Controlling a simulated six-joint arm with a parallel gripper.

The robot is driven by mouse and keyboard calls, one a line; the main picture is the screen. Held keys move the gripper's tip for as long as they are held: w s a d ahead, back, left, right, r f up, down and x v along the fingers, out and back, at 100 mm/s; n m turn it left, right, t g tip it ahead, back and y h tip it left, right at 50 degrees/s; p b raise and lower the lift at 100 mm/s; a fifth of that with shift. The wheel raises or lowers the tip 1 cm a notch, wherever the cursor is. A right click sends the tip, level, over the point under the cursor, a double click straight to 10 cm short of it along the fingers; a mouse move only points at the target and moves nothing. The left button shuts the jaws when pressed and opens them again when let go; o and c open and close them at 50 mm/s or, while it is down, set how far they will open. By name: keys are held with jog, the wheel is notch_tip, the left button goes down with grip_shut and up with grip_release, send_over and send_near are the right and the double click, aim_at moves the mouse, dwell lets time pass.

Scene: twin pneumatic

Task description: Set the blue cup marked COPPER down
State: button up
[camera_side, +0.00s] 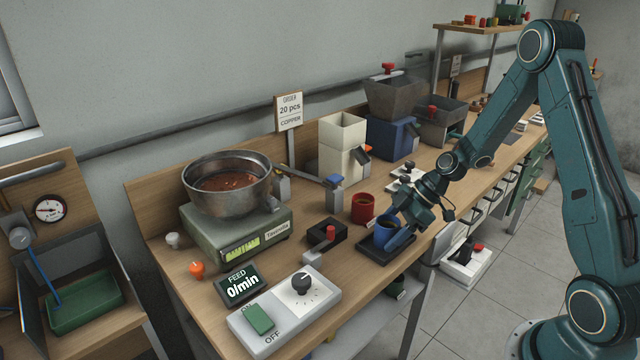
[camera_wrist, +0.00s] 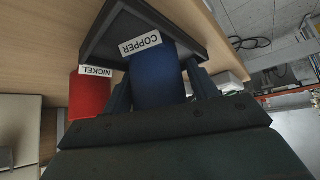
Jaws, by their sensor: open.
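The blue cup (camera_side: 386,228) stands upright on a dark square tray (camera_side: 373,251) near the bench's front edge. In the wrist view the blue cup (camera_wrist: 157,78) shows its COPPER label, with the dark tray (camera_wrist: 108,22) beyond it. My gripper (camera_side: 393,238) is at the cup, one finger on each side of it. In the wrist view the fingers of my gripper (camera_wrist: 162,92) flank the cup; the jaws are open, and any small gap is hard to see. A red cup (camera_side: 362,208) stands just behind; its NICKEL label shows in the wrist view (camera_wrist: 90,95).
A black block with a red knob (camera_side: 327,235) is left of the tray. A scale (camera_side: 238,235) with a metal bowl (camera_side: 228,182) stands farther left. A switch box (camera_side: 285,310) is at the front. A cream hopper (camera_side: 342,143) stands behind the cups.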

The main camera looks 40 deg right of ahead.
jog(key=shift+w+d+r, duration=0.1)
jog(key=shift+w+d, duration=0.15)
jog(key=shift+w, duration=0.05)
jog(key=shift+s+d+r, duration=0.1)
jog(key=shift+d+r, duration=0.15)
jog(key=shift+r, duration=0.15)
jog(key=v, duration=1.1)
jog(key=shift+s, duration=0.25)
jog(key=shift+a+r, duration=0.15)
jog(key=shift+a, duration=0.1)
jog(key=s+a+r+m+h, duration=0.4)
jog(key=s+a+r, duration=0.2)
jog(key=a+r, duration=0.35)
jog(key=s+a+r+m+h, duration=0.1)
jog(key=s+a+r+m, duration=0.1)
jog(key=s, duration=0.4)
jog(key=s+a+r+m+t+h, duration=0.1)
jog(key=s+a+r+m, duration=0.1)
jog(key=s+m, duration=0.3)
jog(key=shift+s+a+r, duration=0.25)
jog(key=shift+s, duration=0.5)
